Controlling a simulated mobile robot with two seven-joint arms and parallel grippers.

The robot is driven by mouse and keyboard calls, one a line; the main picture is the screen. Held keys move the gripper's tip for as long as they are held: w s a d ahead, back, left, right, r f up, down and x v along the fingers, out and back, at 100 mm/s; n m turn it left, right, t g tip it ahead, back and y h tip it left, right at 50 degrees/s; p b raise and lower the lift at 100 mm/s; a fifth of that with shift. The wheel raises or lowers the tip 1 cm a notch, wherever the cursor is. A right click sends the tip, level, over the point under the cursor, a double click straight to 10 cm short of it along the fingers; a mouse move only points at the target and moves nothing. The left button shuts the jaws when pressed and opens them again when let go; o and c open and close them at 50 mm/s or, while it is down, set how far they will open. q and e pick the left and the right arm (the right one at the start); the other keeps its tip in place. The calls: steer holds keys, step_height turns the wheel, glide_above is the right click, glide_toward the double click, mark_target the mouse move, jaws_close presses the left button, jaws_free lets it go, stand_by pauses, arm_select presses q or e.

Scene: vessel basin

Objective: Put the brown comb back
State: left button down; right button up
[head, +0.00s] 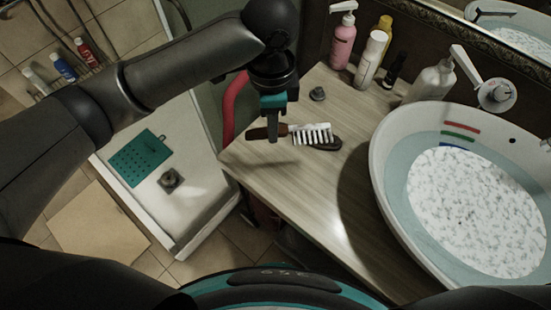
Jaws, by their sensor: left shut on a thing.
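The brown comb (322,142) has a dark brown handle and a row of white teeth or bristles. It is at the left part of the wooden counter (290,185), its toothed end pointing right. My left gripper (272,132) points down over its handle and is shut on it. I cannot tell whether the comb touches the counter or is just above it. My right gripper is not in view.
A white basin (376,165) with water and a speckled white area fills the right side. Bottles, including a pink one (342,42), stand along the back. A small dark knob-like thing (317,94) sits behind the comb. The counter's front is clear.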

mark_target(273, 166)
arm_select(q)
step_height(273, 166, down, 14)
steer(key=shift+r+b, duration=0.15)
steer(key=shift+b, duration=1.1)
steer(key=c, duration=0.7)
jaws_free()
step_height(273, 166, up, 12)
steer(key=shift+r+p, duration=0.1)
steer(key=shift+p, duration=1.15)
